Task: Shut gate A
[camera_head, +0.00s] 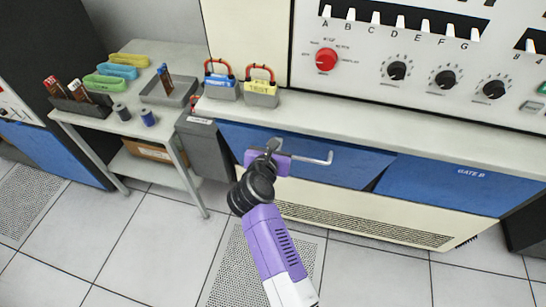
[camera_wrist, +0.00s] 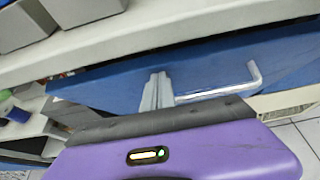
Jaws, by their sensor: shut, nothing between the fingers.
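The blue panel left of gate B, which I take for gate A (camera_head: 345,173), sits under the counter and stands out at an angle, with a dark gap at its right end. Its own label does not show. A pale bar handle (camera_head: 318,161) runs across its front. My gripper (camera_head: 273,146) is shut and empty at the handle's left end, close to the panel; I cannot tell whether it touches. In the wrist view, my closed fingers (camera_wrist: 157,90) are in front of the blue panel (camera_wrist: 205,72), left of the handle's bent end (camera_wrist: 254,72).
Gate B (camera_head: 450,187) lies flush to the right. The counter edge (camera_head: 400,140) overhangs the panels. A grey box (camera_head: 203,145) and a side table (camera_head: 125,125) with trays and spools stand at left. Tiled floor in front is clear.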

